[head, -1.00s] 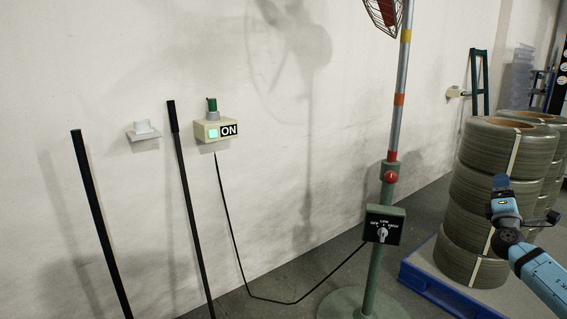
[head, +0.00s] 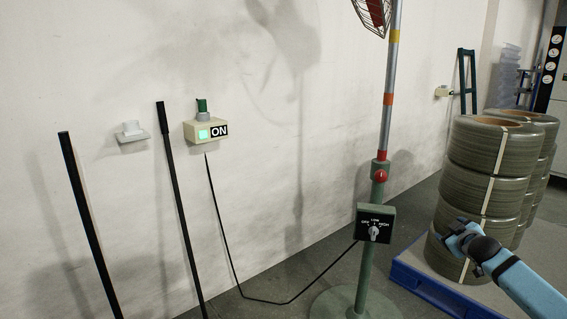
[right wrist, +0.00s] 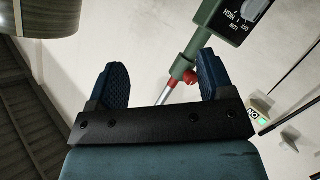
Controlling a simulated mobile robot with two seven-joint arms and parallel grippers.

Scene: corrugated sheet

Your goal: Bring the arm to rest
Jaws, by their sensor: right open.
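My right gripper (head: 452,236) comes in from the right in the head view, in front of the stacked coils and right of the fan stand. In the right wrist view my right gripper (right wrist: 163,75) has its two dark blue fingers spread apart with nothing between them. My left gripper is in neither current view. The fan stand (head: 370,260) carries a switch box (head: 376,212) marked OFF, LOW and HIGH. Its pale knob (head: 374,232) looks about upright. The switch box also shows in the right wrist view (right wrist: 228,20), apart from the fingers.
Stacked wrapped coils (head: 485,155) stand on a blue pallet (head: 425,283) at the right. A wall box (head: 206,130) shows ON with a lit button. A cable runs from it to the stand. Two black poles lean on the wall, beside a small white wall fitting (head: 131,132).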

